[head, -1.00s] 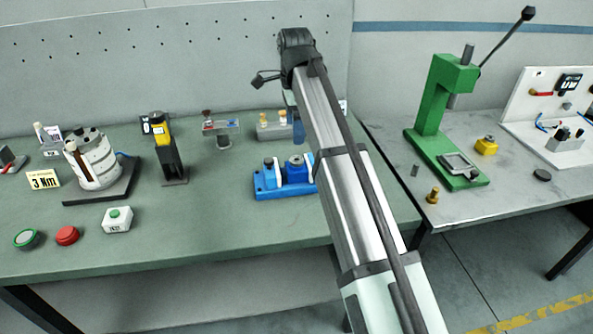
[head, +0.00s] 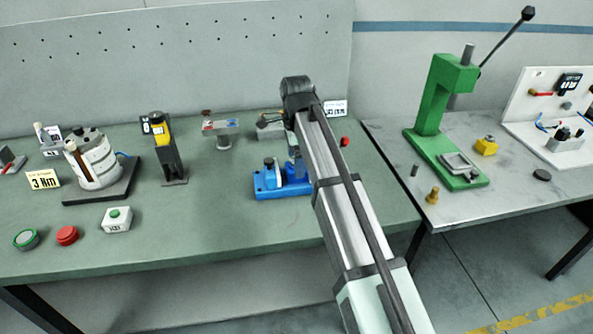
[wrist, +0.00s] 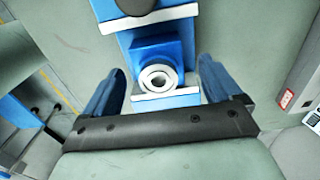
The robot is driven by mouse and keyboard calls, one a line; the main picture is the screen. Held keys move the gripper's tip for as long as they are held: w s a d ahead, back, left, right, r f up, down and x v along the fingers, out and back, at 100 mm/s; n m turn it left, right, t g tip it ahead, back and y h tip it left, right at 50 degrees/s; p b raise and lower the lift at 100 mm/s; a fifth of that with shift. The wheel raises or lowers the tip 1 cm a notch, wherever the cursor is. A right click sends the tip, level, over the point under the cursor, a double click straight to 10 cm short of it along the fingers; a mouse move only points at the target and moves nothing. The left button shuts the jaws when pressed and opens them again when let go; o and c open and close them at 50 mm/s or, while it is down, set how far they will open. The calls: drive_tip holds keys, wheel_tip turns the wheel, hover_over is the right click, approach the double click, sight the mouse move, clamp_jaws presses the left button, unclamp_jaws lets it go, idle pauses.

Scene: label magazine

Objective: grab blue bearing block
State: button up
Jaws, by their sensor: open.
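The blue bearing block (wrist: 150,50) shows in the wrist view with a pale ring-shaped bearing (wrist: 157,79) on its near side. It sits on the blue base (head: 262,192), which is on the green bench in the head view. My gripper (wrist: 160,67) is open, with one blue finger on each side of the block in the picture. I cannot tell its exact height over the block. In the head view, my arm hides most of the block and the right part of the base.
A second block with a dark round top (wrist: 136,6) stands close beyond the bearing block on the same base. A grey fixture (head: 270,128) stands behind, and a small red item (head: 345,141) lies to the right. The bench in front of the base is clear.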

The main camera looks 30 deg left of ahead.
drive_tip(key=shift+f, duration=1.5)
drive_tip(key=shift+c, duration=0.3)
drive_tip(key=c, duration=1.3)
